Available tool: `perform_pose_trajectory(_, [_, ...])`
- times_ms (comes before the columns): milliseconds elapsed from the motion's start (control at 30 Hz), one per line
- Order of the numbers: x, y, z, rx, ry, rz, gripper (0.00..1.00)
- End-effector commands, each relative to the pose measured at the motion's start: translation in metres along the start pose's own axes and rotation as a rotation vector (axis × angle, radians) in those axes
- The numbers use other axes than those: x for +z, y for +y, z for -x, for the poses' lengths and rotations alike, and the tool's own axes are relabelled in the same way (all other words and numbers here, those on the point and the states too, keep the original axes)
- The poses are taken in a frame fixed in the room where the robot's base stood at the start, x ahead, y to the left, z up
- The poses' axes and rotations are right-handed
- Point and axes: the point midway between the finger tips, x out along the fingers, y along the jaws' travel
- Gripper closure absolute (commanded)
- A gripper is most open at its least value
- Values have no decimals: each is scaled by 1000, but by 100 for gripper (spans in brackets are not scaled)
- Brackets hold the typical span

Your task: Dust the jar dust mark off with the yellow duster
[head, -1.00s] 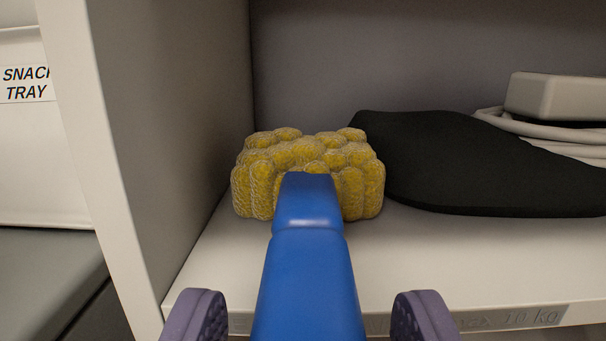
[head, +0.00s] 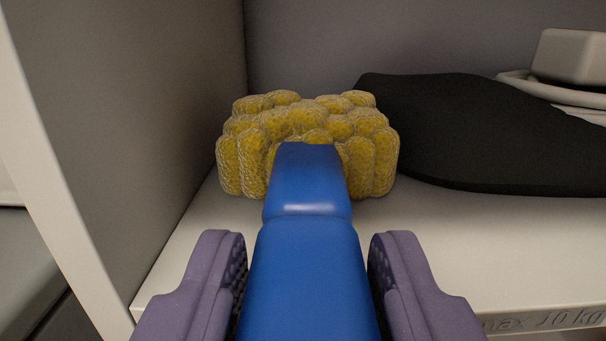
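The yellow duster (head: 309,121) has a knobbly yellow head and a thick blue handle (head: 309,270) that points towards me. Its head rests on a pale shelf near the left side wall. My gripper (head: 306,245) has one purple finger on each side of the handle, with the ribbed inner pads close against it. The fingers look shut on the handle, though the contact is partly hidden by the handle itself. The jar dust mark is not in view.
A flat black object (head: 460,135) lies right of the duster head. The left side wall (head: 130,110) is close to the duster. The shelf (head: 420,235) is bare in front of the black object.

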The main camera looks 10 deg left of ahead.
Motion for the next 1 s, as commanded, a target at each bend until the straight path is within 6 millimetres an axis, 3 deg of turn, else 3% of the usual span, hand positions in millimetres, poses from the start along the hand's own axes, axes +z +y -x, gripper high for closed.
perform_pose_trajectory(700, [-13,0,1,0,1,0,100])
perform_pose_trajectory(1000, [-14,0,38,0,0,2,100])
